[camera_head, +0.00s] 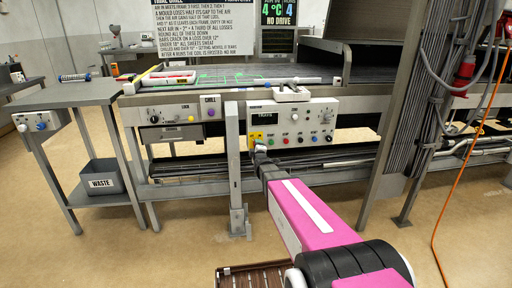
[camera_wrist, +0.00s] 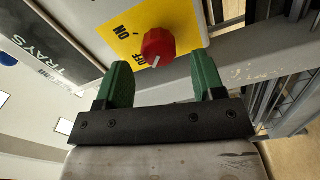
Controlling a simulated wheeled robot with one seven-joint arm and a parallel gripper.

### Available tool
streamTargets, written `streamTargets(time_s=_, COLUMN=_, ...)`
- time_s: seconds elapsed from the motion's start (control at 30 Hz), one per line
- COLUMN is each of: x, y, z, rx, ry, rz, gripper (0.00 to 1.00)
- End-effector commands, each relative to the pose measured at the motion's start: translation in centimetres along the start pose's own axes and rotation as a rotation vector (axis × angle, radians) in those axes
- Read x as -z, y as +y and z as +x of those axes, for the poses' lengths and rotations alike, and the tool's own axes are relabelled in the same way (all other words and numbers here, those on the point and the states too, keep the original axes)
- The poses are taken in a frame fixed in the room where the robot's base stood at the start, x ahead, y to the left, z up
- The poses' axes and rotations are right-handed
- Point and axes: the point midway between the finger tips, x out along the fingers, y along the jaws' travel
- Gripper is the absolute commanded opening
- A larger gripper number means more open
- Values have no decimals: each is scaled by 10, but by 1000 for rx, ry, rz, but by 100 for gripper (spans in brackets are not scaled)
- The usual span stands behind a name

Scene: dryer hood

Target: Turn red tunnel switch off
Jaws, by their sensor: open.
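The red switch (camera_wrist: 158,47) is a round knob on a yellow plate (camera_wrist: 122,32) marked ON and OFF, in the wrist view. A small white mark shows on its lower edge, near the OFF lettering. My gripper (camera_wrist: 162,62) is open, with its green fingers on either side of the knob and gaps to both; I cannot tell how far the tips are from the panel. In the head view the yellow plate (camera_head: 256,137) sits at the lower left of the white control panel (camera_head: 318,108). My gripper (camera_head: 260,150) is small there, just below the plate; the knob is not clear.
The panel also carries a TRAYS display (camera_head: 264,116) and several small coloured buttons. A grey upright post (camera_head: 233,155) stands close left of my gripper. A second panel (camera_head: 180,112) lies further left. A metal rail (camera_wrist: 240,75) runs behind my fingers in the wrist view.

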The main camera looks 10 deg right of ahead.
Motion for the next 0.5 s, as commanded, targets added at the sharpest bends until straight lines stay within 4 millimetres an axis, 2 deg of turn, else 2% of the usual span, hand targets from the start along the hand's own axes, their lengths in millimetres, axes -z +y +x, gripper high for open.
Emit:
streamTargets(time_s=0.03, x=0, y=1, z=-14, rx=1, ry=0, rz=0, gripper=63)
streamTargets(time_s=0.3, x=0, y=0, z=-63, rx=1, ry=0, rz=-1, gripper=63)
streamTargets(time_s=0.5, x=0, y=0, z=-76, rx=1, ry=0, rz=-1, gripper=63)
